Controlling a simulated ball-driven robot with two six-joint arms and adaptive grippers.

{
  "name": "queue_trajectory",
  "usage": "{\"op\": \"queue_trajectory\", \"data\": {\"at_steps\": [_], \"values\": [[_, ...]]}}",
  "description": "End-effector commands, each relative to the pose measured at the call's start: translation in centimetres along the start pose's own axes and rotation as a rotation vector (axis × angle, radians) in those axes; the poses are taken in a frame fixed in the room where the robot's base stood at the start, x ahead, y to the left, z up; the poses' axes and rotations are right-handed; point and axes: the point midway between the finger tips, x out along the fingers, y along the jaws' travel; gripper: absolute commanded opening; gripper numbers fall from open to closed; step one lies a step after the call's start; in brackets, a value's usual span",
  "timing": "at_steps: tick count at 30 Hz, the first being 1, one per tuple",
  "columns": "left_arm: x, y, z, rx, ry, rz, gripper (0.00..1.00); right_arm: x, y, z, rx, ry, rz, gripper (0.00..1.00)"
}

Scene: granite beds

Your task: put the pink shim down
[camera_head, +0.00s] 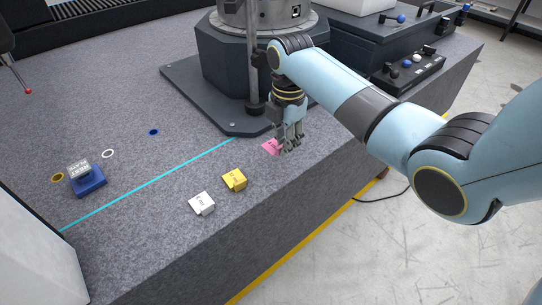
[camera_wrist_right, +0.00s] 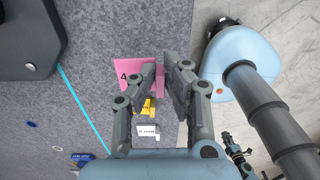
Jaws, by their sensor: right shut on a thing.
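The pink shim (camera_head: 270,147) is at the fingertips of my right gripper (camera_head: 289,150), low over the granite bed, near its front edge. I cannot tell whether the shim touches the granite. In the right wrist view the pink shim (camera_wrist_right: 136,73) shows a dark "4" and my right gripper (camera_wrist_right: 162,72) is shut on its right end. The fingers hide part of it.
A yellow shim (camera_head: 234,180) and a white shim (camera_head: 202,203) lie on the granite bed (camera_head: 130,225) to the left. A cyan line (camera_head: 150,185) runs behind them. A dark machine base (camera_head: 225,110) stands close behind. A blue block (camera_head: 88,182) with a grey top sits far left.

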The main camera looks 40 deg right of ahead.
Motion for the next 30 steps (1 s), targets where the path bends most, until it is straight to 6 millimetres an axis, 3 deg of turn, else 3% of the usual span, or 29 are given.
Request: {"op": "queue_trajectory", "data": {"at_steps": [6,15,28,29,30], "values": [[1.0,0.1,0.2,0.0,-0.002,0.0,0.0,1.8,2.6,-1.0,0.0,0.0,0.0,0.0],[1.9,0.1,0.4,0.0,-0.005,0.0,0.0,5.5,2.6,-1.1,-0.001,0.0,-0.002,0.0],[2.0,0.2,0.5,0.0,-0.005,0.0,0.0,6.1,2.6,-1.0,-0.001,-0.001,-0.001,0.0],[2.0,0.2,0.4,0.0,-0.005,0.0,0.0,6.1,2.6,-1.0,-0.001,-0.001,-0.001,0.13],[1.9,0.2,0.4,0.0,-0.005,0.0,0.0,6.0,2.6,-1.0,-0.001,-0.001,-0.001,0.19]]}}
